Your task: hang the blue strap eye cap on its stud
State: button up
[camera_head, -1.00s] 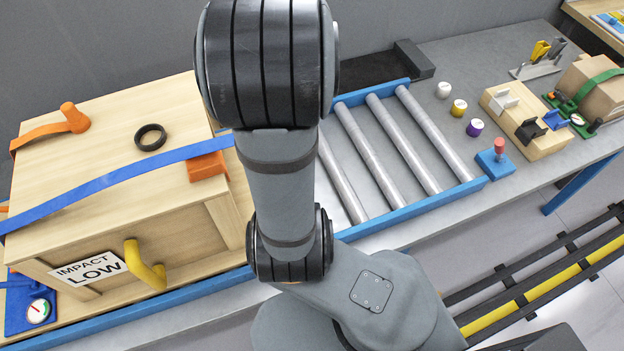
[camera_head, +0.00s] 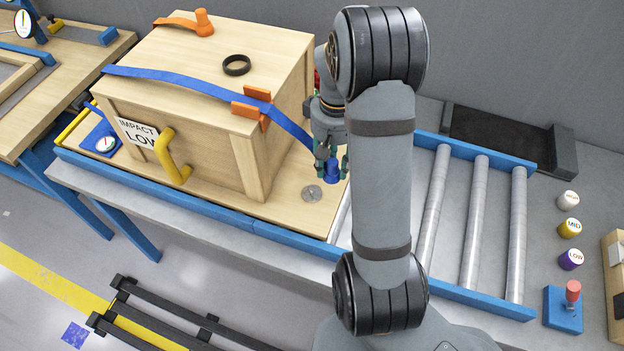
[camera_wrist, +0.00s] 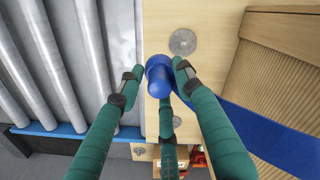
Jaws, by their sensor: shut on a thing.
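The blue strap eye cap (camera_head: 332,174) is at the end of the blue strap (camera_head: 190,83), which runs across the crate top and down its right side. In the wrist view the cap (camera_wrist: 157,77) sits between the green fingers of my gripper (camera_wrist: 160,70), which is shut on it. My gripper also shows in the head view (camera_head: 332,160), right of the crate and above the pallet edge. A round metal disc (camera_head: 312,194) lies on the pallet close by and shows beside the cap in the wrist view (camera_wrist: 183,42). I cannot make out a stud pin on it.
The wooden crate (camera_head: 195,85) stands left of my gripper, with orange corner pieces (camera_head: 252,108) under the strap and a black ring (camera_head: 237,65) on top. Rollers (camera_head: 475,220) lie to the right.

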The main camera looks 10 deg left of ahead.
jog(key=shift+n, duration=0.5)
jog(key=a+f, duration=0.1)
jog(key=s+a+f, duration=0.1)
jog(key=a+f, duration=0.1)
jog(key=s+a+f, duration=0.1)
jog(key=shift+a+f, duration=0.25)
jog(key=shift+a, duration=0.05)
jog(key=shift+b, duration=0.45)
notch_tip(320, 180, up, 7)
jog(key=p, duration=0.5)
jog(key=b, duration=0.4)
send_over(312, 188)
notch_tip(312, 188, down, 5)
jog(key=shift+r, duration=0.15)
jog(key=shift+f+b, duration=0.35)
jog(key=shift+b, duration=0.15)
jog(key=shift+f, duration=0.1)
jog(key=shift+f+b, duration=1.35)
jog(key=shift+b, duration=0.1)
